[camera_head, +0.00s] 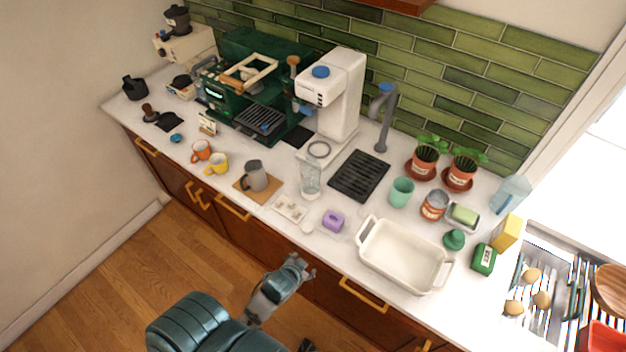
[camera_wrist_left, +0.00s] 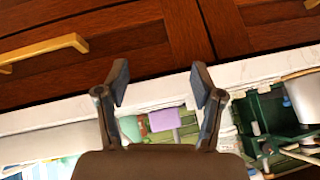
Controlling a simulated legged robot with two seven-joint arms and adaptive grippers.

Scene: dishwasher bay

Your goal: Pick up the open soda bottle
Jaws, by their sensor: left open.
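A pale blue, see-through bottle (camera_head: 511,194) stands at the back right of the counter, near the window and behind the yellow box. It looks like the soda bottle, but I cannot make out a label or whether it has a cap. My left gripper (camera_head: 303,267) is in front of the counter's front edge, left of the white baking dish and far from the bottle. In the left wrist view, the gripper (camera_wrist_left: 161,84) has its two fingers spread with nothing held between them. My right gripper cannot be made out.
A white baking dish (camera_head: 402,268) sits near the counter edge, right of my left gripper. A yellow box (camera_head: 507,232) and green container (camera_head: 484,259) are near the bottle.

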